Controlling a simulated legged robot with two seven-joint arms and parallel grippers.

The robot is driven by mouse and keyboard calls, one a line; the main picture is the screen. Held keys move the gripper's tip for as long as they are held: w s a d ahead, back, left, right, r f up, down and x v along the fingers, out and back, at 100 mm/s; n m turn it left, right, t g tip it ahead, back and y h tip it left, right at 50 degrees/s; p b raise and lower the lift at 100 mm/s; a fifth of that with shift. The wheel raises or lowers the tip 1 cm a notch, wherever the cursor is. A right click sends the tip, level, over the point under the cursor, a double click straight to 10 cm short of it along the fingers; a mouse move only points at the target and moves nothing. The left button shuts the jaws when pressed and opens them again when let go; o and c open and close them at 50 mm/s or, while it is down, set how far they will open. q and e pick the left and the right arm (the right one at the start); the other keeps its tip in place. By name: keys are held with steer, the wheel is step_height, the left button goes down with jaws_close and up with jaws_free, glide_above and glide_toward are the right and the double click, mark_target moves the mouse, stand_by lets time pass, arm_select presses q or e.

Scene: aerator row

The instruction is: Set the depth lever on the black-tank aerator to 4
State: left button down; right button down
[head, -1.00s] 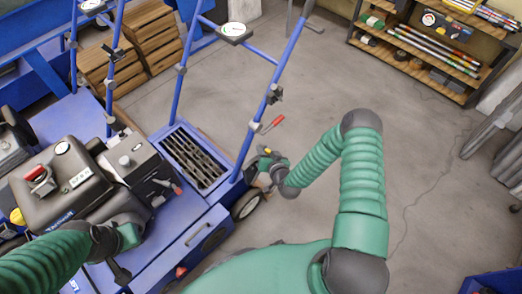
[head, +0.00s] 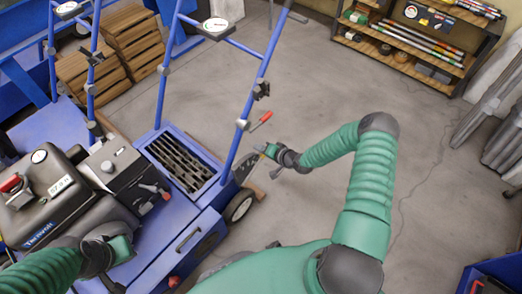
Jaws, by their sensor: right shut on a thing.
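The black-tank aerator has a blue deck (head: 160,238) and a black tank (head: 45,195) at the lower left in the head view. My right gripper (head: 264,150) is at the machine's right side, above the wheel (head: 240,206) and below a red-handled lever (head: 262,120) on the handlebar, apart from that lever. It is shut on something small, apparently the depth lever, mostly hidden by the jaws. The scale numbers cannot be read. My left gripper (head: 112,252) hangs over the deck near the tank; its jaws are too unclear to judge.
Blue handlebar tubes (head: 167,65) with a round gauge (head: 215,26) rise behind the deck. Wooden crates (head: 130,42) stand at the back left. A tool shelf (head: 410,50) stands at the back right. The floor between is clear.

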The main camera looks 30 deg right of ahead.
steer(key=shift+d+f, duration=0.1)
steer(key=shift+d, duration=0.1)
steer(key=c, duration=1.6)
jaws_free()
steer(key=o, duration=0.3)
steer(key=shift+f, duration=0.1)
steer(key=shift+o, duration=0.2)
steer(key=p+v, duration=0.7)
steer(key=v, duration=0.9)
steer(key=shift+s, duration=0.3)
steer(key=shift+d, duration=0.15)
